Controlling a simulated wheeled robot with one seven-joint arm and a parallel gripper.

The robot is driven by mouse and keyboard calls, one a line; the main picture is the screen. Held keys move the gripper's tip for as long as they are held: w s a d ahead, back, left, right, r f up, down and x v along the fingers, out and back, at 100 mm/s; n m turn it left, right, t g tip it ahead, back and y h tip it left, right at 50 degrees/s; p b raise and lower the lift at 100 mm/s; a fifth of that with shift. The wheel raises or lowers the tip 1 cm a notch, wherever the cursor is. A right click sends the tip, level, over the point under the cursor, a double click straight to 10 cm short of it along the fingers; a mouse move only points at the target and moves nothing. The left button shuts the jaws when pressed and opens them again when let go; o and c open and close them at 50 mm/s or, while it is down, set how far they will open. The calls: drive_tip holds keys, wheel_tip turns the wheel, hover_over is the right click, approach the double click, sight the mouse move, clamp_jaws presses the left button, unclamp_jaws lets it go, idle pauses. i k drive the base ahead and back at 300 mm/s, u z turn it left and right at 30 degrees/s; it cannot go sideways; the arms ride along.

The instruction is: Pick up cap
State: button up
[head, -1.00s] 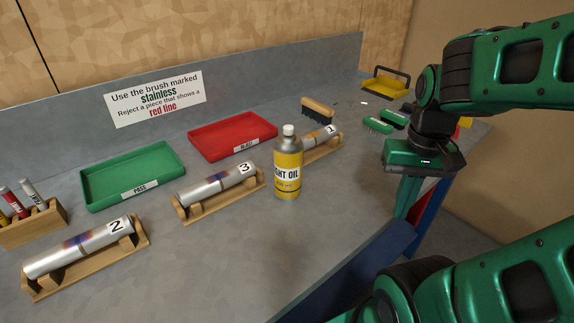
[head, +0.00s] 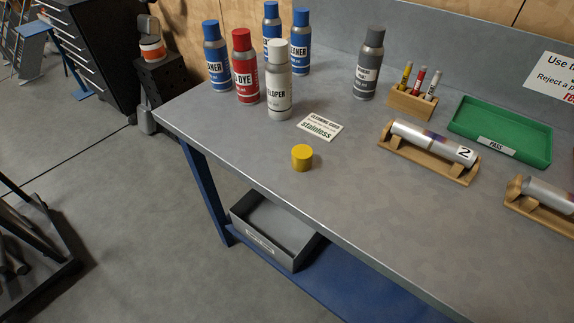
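A yellow cap (head: 302,158) sits on the grey bench top, close to the bench's front edge, in the head view. It stands alone, in front of a small white card (head: 320,127) that reads "stainless". Nothing covers it. My gripper is outside the head view now, so its state and its distance from the cap do not show.
Spray cans stand behind the cap: white (head: 279,80), red (head: 245,66), grey (head: 369,64) and several blue (head: 217,56). To the right are tube 2 on its cradle (head: 427,164), a marker block (head: 411,103) and a green tray (head: 502,119). Bare bench surrounds the cap.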

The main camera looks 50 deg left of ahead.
sight(301, 154)
drive_tip(key=k, duration=1.05)
drive_tip(key=u, duration=0.25)
drive_tip(key=i, duration=0.6)
drive_tip(key=u, duration=0.65)
drive_tip(key=i, duration=0.55)
drive_tip(key=u, duration=0.25)
